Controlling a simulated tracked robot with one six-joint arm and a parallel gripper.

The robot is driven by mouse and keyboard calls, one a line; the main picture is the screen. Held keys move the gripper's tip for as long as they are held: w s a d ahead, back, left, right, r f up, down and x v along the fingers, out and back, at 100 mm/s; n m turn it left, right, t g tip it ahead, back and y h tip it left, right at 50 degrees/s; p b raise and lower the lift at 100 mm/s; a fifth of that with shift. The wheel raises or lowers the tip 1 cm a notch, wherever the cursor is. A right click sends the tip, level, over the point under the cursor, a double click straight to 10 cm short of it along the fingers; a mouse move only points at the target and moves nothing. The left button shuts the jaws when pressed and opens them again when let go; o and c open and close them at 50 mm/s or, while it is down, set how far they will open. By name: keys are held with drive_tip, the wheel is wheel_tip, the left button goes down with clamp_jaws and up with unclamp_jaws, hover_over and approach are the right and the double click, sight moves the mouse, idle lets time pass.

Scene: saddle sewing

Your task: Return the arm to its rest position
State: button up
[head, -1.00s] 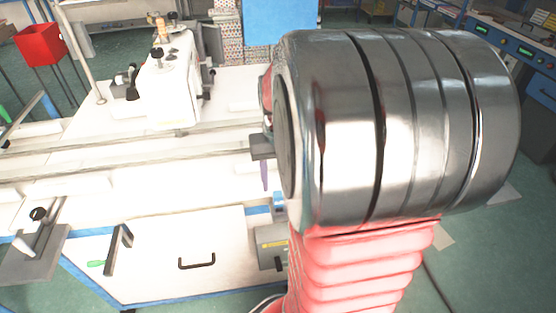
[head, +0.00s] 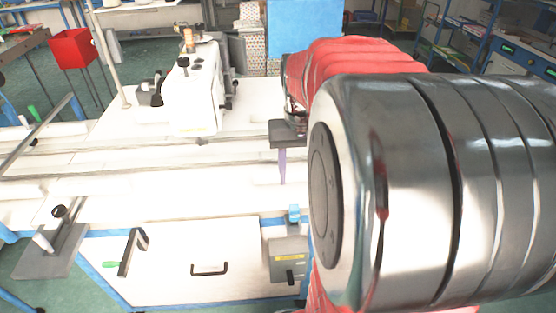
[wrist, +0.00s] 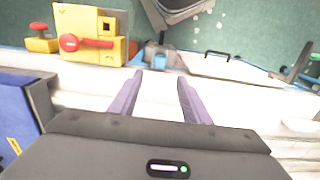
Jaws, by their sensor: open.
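My gripper (head: 282,167) hangs over the right part of the white workbench in the head view, fingers pointing down. In the wrist view its two purple fingers (wrist: 160,80) stand apart with nothing between them. My arm's large metal joint (head: 395,190) and red-sleeved link (head: 350,58) fill the right side of the head view and hide the bench's right end.
The white bench (head: 140,205) carries a sewing machine (head: 193,92) behind, left of my gripper. A grey box (head: 287,258) is on its front. A yellow box with red controls (wrist: 92,38) shows in the wrist view. A red bin (head: 74,48) stands back left.

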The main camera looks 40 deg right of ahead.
idle(0.4)
drive_tip(key=s+a+r+n+t, duration=0.1)
drive_tip(key=s+a+n+t, duration=0.1)
drive_tip(key=a, duration=0.9)
drive_tip(key=s+a+r+n+t, duration=0.2)
drive_tip(key=a+n+t, duration=0.1)
drive_tip(key=a, duration=0.9)
drive_tip(key=shift+s+n+t, duration=0.15)
drive_tip(key=shift+n+t, duration=0.15)
drive_tip(key=shift+n, duration=0.6)
drive_tip(key=shift+a, duration=0.1)
